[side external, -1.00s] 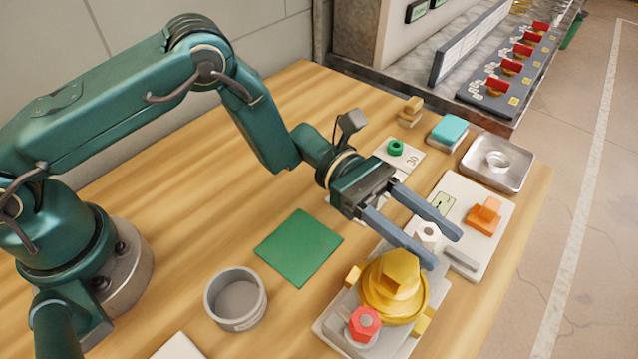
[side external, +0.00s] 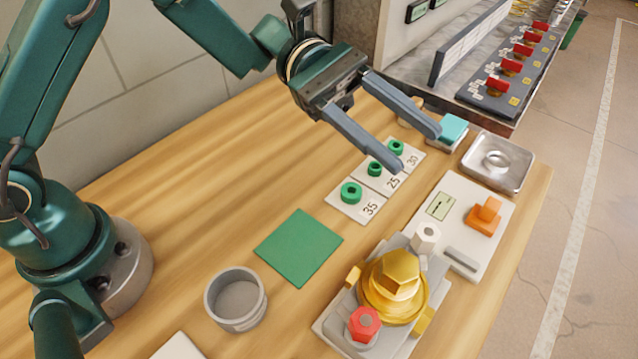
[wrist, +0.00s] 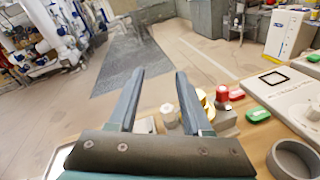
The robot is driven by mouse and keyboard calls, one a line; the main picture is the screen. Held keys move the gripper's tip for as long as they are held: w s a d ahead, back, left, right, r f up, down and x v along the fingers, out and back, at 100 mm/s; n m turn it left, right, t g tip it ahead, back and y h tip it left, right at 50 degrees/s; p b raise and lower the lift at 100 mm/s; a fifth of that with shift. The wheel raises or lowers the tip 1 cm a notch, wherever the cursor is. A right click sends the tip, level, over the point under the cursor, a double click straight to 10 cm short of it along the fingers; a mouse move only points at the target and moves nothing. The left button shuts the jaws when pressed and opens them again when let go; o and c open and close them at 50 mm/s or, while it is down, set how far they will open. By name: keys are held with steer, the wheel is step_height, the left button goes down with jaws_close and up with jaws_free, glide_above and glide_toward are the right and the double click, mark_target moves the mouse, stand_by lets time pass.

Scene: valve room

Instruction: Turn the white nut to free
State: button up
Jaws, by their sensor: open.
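The white nut (side external: 426,237) is a hexagonal piece with a hole, standing just behind the yellow valve body (side external: 395,285) in the side view. A red hex nut (side external: 364,323) sits at the front of the same grey base. My gripper (side external: 416,150) is open and empty. It is in the air above and behind the white nut, clear of it, over the area of the number cards. In the wrist view my gripper's fingers (wrist: 160,74) are spread, with nothing held between them. A small pale piece low between them may be the white nut, but I cannot tell.
A white panel (side external: 480,190) carries an orange knob (side external: 485,215) and a grey bar. Green rings lie on number cards (side external: 367,208). A metal tray (side external: 512,178), teal block (side external: 453,129), green mat (side external: 299,247) and grey cup (side external: 236,298) are around.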

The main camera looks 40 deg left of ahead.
steer(key=s+a+r+m+y, duration=0.2)
steer(key=s+r+m+y, duration=0.1)
steer(key=s+r+m, duration=0.15)
steer(key=s+a+f+m+t+y, duration=0.3)
steer(key=a+y, duration=0.3)
steer(key=a, duration=0.2)
steer(key=s+a+f+m+t+y, duration=0.3)
steer(key=s+a+t+y, duration=0.2)
steer(key=a, duration=0.4)
steer(key=shift+s+t+y, duration=0.3)
steer(key=shift+s+y, duration=0.1)
steer(key=shift+y, duration=0.1)
